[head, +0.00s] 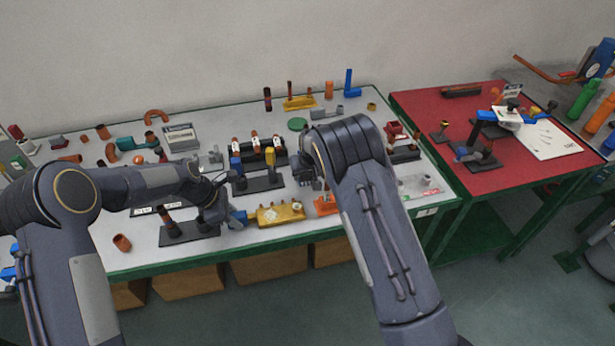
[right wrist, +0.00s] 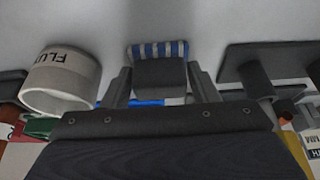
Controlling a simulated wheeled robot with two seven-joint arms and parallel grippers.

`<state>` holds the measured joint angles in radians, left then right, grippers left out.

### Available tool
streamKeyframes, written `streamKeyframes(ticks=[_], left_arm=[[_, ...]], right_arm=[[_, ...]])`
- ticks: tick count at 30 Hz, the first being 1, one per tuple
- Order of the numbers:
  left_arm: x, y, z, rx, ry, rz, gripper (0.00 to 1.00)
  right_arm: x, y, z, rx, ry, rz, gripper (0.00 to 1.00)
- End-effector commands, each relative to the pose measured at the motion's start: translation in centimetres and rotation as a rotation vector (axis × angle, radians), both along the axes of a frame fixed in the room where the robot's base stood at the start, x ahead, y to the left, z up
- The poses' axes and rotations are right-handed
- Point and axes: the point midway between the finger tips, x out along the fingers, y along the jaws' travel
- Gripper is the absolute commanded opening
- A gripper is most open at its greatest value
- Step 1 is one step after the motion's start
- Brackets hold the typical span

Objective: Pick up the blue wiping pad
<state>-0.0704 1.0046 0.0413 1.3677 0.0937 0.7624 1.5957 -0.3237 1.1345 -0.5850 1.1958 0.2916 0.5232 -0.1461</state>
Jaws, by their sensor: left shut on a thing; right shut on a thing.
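My left gripper (head: 214,208) is low over the front of the white table, with its jaws shut. A small blue block (head: 238,218) is at its fingertips; the contact is partly hidden. My right gripper (head: 312,176) is over the middle right of the table, largely covered by its own arm in the head view. In the right wrist view, its fingers (right wrist: 160,90) stand on both sides of a dark grey block with a blue-and-white striped pad face (right wrist: 157,50). I cannot tell for sure which blue piece is the wiping pad.
A white can marked FLUX (right wrist: 62,80) stands left of the right gripper. A yellow block (head: 280,213) lies between the grippers near the front edge. Dark stands with posts (head: 258,182) are behind it. A red table (head: 440,130) adjoins on the right.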

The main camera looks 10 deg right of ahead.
Motion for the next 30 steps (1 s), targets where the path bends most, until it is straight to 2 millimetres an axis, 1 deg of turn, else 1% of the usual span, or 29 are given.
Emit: streamKeyframes(ticks=[5,8,11,18,21,25,30], left_arm=[[0.0,0.0,0.0,0.000,0.001,0.000,0.00],[0.0,0.0,0.0,0.000,0.001,0.000,0.00],[0.0,0.0,0.0,0.000,0.001,0.000,0.00],[0.0,0.0,0.0,0.000,0.001,0.000,0.00],[0.0,0.0,0.0,0.000,0.001,0.000,0.00],[0.0,0.0,0.0,0.000,0.001,0.000,0.00],[0.0,0.0,0.0,0.000,0.001,0.000,0.00]], right_arm=[[0.0,0.0,0.0,0.000,-0.001,0.000,0.32],[0.1,0.0,0.5,0.000,-0.002,0.000,0.32],[0.1,0.0,1.9,0.001,-0.004,0.000,0.32],[0.1,0.0,6.7,0.001,-0.003,0.000,0.32],[0.0,0.0,8.3,0.001,-0.002,-0.001,0.32],[0.0,0.0,9.6,0.000,0.000,0.001,0.32],[0.0,0.0,10.1,0.000,0.000,0.000,0.32]])
